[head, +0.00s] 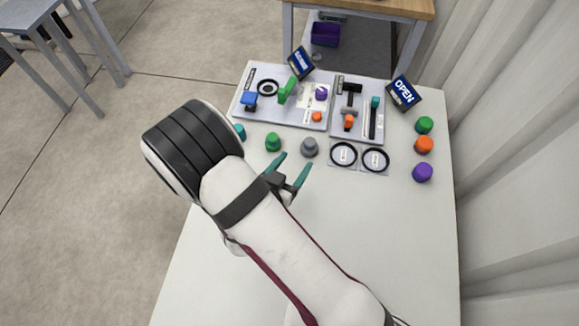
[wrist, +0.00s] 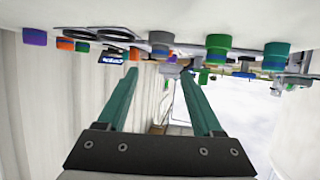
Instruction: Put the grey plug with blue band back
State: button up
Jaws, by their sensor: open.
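A grey plug (head: 309,148) stands on the white table, between a green plug and two black rings. Two black rings on white plates, a left ring (head: 343,154) and a right ring (head: 376,160), lie right of the plug.
A green plug (head: 273,142) stands left of the grey one. Green (head: 425,124), orange (head: 424,145) and purple (head: 423,173) plugs line the right side. Behind are two fitted panels (head: 262,111) and an OPEN sign (head: 404,93). The near right table is clear.

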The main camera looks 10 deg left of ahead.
jog(key=v, duration=0.2)
jog(key=shift+s+a+r, duration=0.1)
jog(key=shift+s+r, duration=0.05)
jog(key=shift+s, duration=0.2)
notch_tip(320, 180, up, 8)
jog(key=m+g+y, duration=0.3)
jog(key=g+y, duration=0.4)
jog(key=g, duration=0.1)
jog(key=s+d+r+g+h, duration=0.1)
jog(key=s+d+r+g, duration=0.1)
jog(key=s+d+r, duration=0.2)
jog(key=s+d+r+g, duration=0.3)
jog(key=s+d, duration=0.7)
jog(key=s, duration=0.4)
jog(key=shift+s+r+h, duration=0.15)
jog(key=shift+r+h, duration=0.25)
